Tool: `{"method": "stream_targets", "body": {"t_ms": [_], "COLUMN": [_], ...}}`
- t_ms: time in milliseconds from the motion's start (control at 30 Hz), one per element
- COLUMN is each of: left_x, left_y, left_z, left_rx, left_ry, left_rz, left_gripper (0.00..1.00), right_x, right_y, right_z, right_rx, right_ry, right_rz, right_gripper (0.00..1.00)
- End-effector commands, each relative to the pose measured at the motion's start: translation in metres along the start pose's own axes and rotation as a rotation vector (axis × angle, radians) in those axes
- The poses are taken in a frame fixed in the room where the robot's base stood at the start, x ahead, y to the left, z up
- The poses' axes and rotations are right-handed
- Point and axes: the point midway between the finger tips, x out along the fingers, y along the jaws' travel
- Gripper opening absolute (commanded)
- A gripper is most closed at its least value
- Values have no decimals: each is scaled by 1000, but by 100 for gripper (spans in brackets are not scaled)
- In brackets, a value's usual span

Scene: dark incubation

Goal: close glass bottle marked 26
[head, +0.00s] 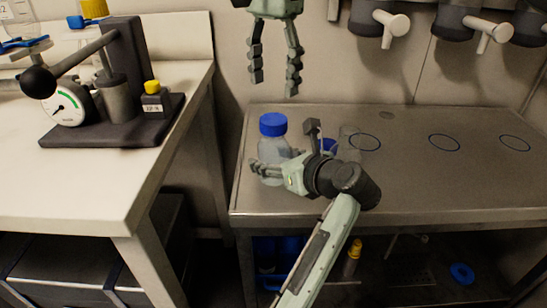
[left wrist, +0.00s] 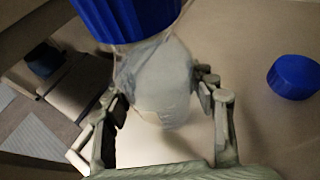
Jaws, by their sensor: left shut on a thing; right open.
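A clear glass bottle (head: 272,160) stands on the grey metal bench with a blue cap (head: 272,124) on its top. I cannot read a number on it, nor tell how tight the cap is. My left gripper (head: 272,172) is shut on the bottle's body; the left wrist view shows its fingers on both sides of the glass (left wrist: 160,85), below the blue cap (left wrist: 128,15). My right gripper (head: 275,82) hangs open and empty above the cap, apart from it.
A second blue cap (left wrist: 293,76) lies on the bench, partly hidden in the head view (head: 328,146) behind my left gripper. A clear vessel (head: 348,140) stands near it. Blue rings (head: 444,143) mark the clear bench at right. A press with a gauge (head: 66,108) stands on the left table.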

Motion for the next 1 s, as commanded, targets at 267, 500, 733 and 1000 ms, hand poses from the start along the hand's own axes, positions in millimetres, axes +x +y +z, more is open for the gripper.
{"method": "stream_targets", "body": {"t_ms": [267, 500, 733, 1000], "left_x": [0, 0, 0, 0], "left_y": [0, 0, 0, 0], "left_z": [0, 0, 0, 0], "left_rx": [0, 0, 0, 0], "left_ry": [0, 0, 0, 0], "left_rz": [0, 0, 0, 0], "left_gripper": [0, 0, 0, 0], "right_x": [0, 0, 1, 0], "right_y": [0, 0, 0, 0], "right_z": [0, 1, 1, 0], "right_rx": [-2, -232, -733, -1122], "right_ry": [0, -2, -3, -2], "right_rz": [0, 0, 1, 0], "right_gripper": [62, 62, 62, 62]}}
